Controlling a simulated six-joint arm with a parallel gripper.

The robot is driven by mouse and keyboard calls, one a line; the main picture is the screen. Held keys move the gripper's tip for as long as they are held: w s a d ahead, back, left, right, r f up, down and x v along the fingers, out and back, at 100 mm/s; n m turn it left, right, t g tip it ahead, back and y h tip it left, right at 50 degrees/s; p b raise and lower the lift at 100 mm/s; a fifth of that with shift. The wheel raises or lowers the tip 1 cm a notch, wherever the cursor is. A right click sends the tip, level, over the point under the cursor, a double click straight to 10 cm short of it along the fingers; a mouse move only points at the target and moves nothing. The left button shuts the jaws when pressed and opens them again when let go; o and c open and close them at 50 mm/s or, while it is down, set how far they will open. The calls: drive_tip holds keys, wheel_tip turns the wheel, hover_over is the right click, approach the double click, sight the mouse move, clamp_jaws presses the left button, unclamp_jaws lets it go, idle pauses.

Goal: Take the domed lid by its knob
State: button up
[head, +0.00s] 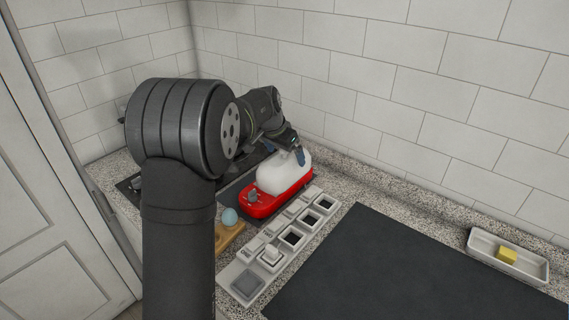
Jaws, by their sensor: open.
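The white domed lid (283,177) sits on a red base (262,205) on the counter, close to the back wall. My gripper (299,156) is open and points down at the top of the dome, at its right side. The knob is mostly hidden by the fingers or too small to make out. I cannot tell whether the fingers touch the lid or stand around the knob.
A white strip with several square slots (278,246) lies in front of the red base. A pale blue ball (229,216) rests on a wooden piece (226,238). A dark mat (400,275) is bare. A white tray (527,269) holds a yellow block (507,255).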

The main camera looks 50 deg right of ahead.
drive_tip(key=shift+r, duration=0.1)
drive_tip(key=c, duration=0.7)
drive_tip(key=shift+c, duration=0.2)
